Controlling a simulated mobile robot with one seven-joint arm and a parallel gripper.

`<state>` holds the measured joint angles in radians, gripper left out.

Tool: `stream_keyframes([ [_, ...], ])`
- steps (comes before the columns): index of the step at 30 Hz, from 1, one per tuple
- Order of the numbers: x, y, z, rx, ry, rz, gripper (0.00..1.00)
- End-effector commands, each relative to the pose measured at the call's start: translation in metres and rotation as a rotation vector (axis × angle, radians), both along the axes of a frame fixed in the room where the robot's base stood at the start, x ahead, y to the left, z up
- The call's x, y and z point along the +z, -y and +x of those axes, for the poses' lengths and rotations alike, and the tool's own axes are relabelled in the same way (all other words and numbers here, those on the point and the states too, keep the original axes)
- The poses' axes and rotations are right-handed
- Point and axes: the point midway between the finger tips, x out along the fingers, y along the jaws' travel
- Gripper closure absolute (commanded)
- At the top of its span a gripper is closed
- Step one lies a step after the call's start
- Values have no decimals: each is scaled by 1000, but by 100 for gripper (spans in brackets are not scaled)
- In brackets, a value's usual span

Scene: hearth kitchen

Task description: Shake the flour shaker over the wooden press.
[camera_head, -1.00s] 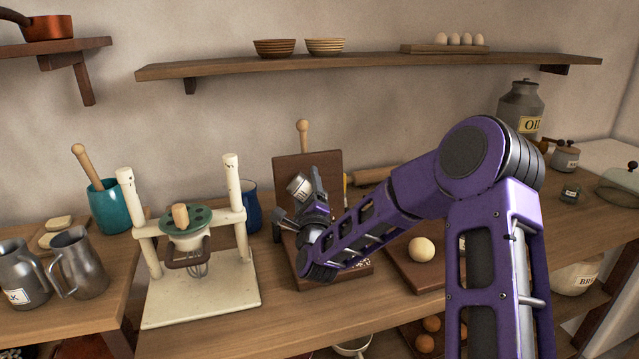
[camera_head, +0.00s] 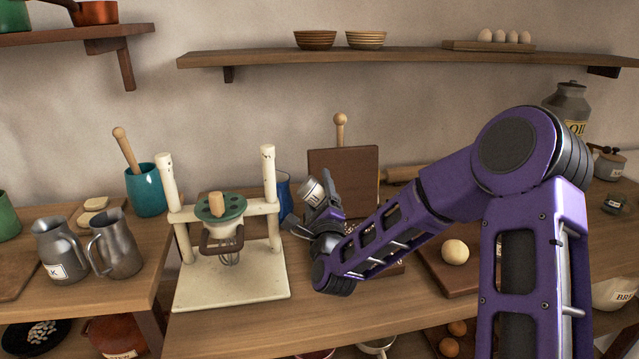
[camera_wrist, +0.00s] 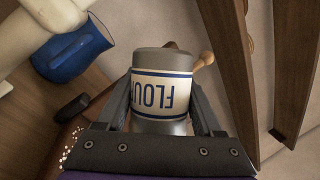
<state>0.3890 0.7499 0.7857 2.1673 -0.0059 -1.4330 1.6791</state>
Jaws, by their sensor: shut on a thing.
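My gripper (camera_wrist: 165,115) is shut on the flour shaker (camera_wrist: 163,88), a grey metal can with a cream "FLOUR" label edged in blue. The label reads upside down in the wrist view. In the head view the shaker (camera_head: 313,190) is tilted and held up in front of the wooden press. The press's upright brown board (camera_head: 343,172) with a light knobbed handle (camera_head: 340,128) stands behind it. My arm hides most of the press's lower part. White specks lie on brown wood at the lower left of the wrist view.
A cream stand with a green-topped whisk (camera_head: 221,210) is close left of my gripper, with a blue mug (camera_head: 283,187) behind it. A dough ball (camera_head: 455,252) on a board is to the right. A wall shelf (camera_head: 420,58) runs above.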

Motion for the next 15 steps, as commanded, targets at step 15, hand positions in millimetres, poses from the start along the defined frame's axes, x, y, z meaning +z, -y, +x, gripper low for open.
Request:
stream_keyframes([
  [15,1,11,-42,-6,3,-1,94],
])
